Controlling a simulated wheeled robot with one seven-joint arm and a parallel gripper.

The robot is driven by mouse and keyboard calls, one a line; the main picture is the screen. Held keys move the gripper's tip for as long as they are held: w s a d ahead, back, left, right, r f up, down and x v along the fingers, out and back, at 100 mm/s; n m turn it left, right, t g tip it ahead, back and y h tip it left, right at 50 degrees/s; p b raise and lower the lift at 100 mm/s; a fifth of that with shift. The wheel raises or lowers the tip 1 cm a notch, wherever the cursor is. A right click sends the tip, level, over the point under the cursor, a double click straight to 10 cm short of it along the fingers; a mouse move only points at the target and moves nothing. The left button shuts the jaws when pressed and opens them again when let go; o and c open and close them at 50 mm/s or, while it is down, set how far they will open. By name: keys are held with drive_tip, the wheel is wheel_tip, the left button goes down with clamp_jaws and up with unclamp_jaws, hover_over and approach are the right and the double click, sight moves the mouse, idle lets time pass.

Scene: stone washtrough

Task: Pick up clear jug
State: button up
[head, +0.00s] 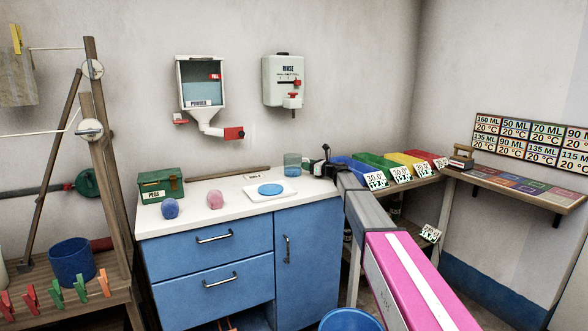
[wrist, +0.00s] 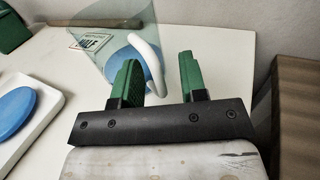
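The clear jug (head: 292,163) stands on the white worktop near the back wall, beside the right end of the counter. In the wrist view its see-through body (wrist: 112,32) shows a white curved handle (wrist: 150,62). My gripper (head: 313,164) is just right of the jug in the head view. In the wrist view my gripper (wrist: 160,75) has two green fingers spread apart. The handle's lower part lies in the gap, close to the left finger. I cannot tell whether they touch. The gripper holds nothing.
A white tray (head: 249,193) with a blue disc (head: 270,190) lies left of the jug. A green box (head: 160,184), a blue lump (head: 170,208) and a pink lump (head: 215,199) are further left. Coloured bins (head: 376,165) stand to the right.

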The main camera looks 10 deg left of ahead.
clamp_jaws()
